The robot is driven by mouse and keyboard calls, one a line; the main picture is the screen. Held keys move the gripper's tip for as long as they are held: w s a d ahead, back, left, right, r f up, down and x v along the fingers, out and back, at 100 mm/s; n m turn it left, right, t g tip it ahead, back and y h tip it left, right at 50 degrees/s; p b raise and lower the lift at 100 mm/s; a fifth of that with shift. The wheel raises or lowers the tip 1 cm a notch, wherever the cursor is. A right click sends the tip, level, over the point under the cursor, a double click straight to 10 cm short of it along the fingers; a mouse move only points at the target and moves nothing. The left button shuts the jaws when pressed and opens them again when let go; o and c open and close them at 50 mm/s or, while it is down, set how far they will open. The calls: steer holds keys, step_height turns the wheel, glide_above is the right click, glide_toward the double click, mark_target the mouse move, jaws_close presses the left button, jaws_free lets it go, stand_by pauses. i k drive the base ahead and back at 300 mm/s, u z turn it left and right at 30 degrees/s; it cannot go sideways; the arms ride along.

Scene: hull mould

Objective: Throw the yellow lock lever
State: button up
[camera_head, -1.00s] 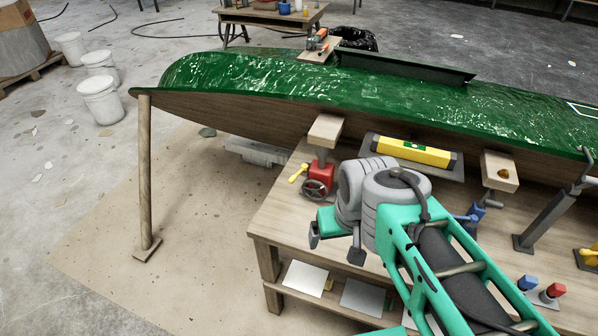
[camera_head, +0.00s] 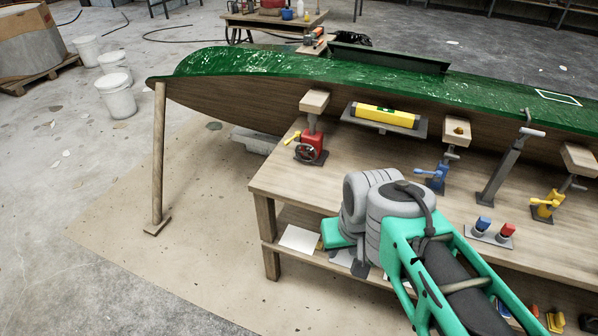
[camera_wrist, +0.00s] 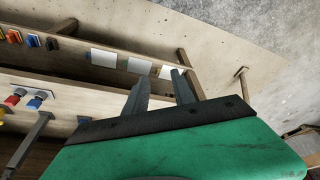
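A yellow lever (camera_head: 292,137) sticks out to the left of a red screw jack (camera_head: 310,148) with a dark handwheel, near the workbench's left end. Another yellow lever (camera_head: 547,203) sits on a yellow jack at the right. My gripper (camera_wrist: 160,72) is open and empty in the wrist view, its two grey fingers apart. In the head view it hangs over the bench's front edge, nearer than the red jack and clear of both levers. The wrist view shows neither yellow lever clearly.
A green hull (camera_head: 250,62) lies upside down behind the bench (camera_head: 345,180). A blue jack (camera_head: 437,178), a grey post (camera_head: 503,170) and a block with blue and red knobs (camera_head: 488,236) stand on the bench. A wooden prop (camera_head: 159,160) stands at left. The bench's front-left top is clear.

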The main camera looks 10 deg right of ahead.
mark_target(297, 133)
steer(key=z, duration=0.4)
steer(key=k, duration=0.25)
steer(key=u, duration=1.65)
steer(key=i, duration=1.5)
steer(key=z, duration=0.75)
steer(key=i, duration=0.3)
steer(key=z, duration=0.35)
